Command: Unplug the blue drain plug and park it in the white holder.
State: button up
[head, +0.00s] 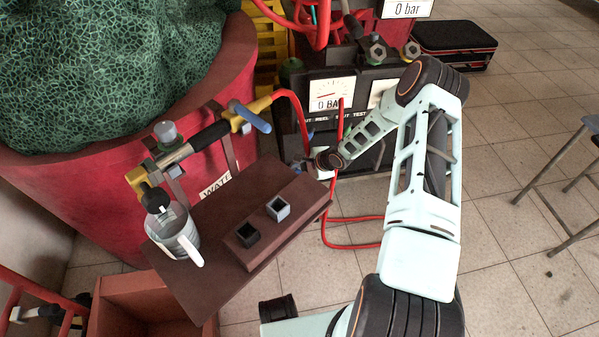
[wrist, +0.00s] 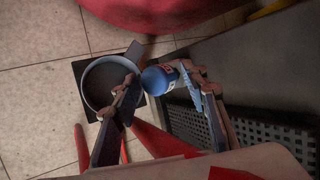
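A round blue object with a small red and white mark, likely the drain plug (wrist: 159,80), sits between the fingertips of my gripper (wrist: 160,80) in the wrist view. The fingers stand apart on either side of it; whether they press on it I cannot tell. In the head view my gripper is mostly hidden by the end of my arm, beyond the brown bench's right corner. On the bench, a raised block carries a light grey-white square holder (head: 278,208) with a dark opening, which looks empty, and a black square holder (head: 247,235) beside it.
A metal jug (head: 179,240) stands at the bench's left, under a tap on the red tub (head: 90,190). The gauge panel (head: 331,95) and red hoses are close to my gripper. An open brown crate (head: 105,318) is below.

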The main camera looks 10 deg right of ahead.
jog(key=c, duration=0.8)
jog(key=shift+s+r+p, duration=0.4)
jog(key=shift+s+r, duration=0.1)
jog(key=shift+s, duration=0.25)
jog(key=shift+s+r+p, duration=0.45)
jog(key=shift+s+r, duration=0.1)
jog(key=shift+s, duration=0.25)
jog(key=shift+s+r+p, duration=0.4)
jog(key=shift+s+r, duration=0.1)
jog(key=shift+s, duration=0.25)
jog(key=shift+d, duration=0.1)
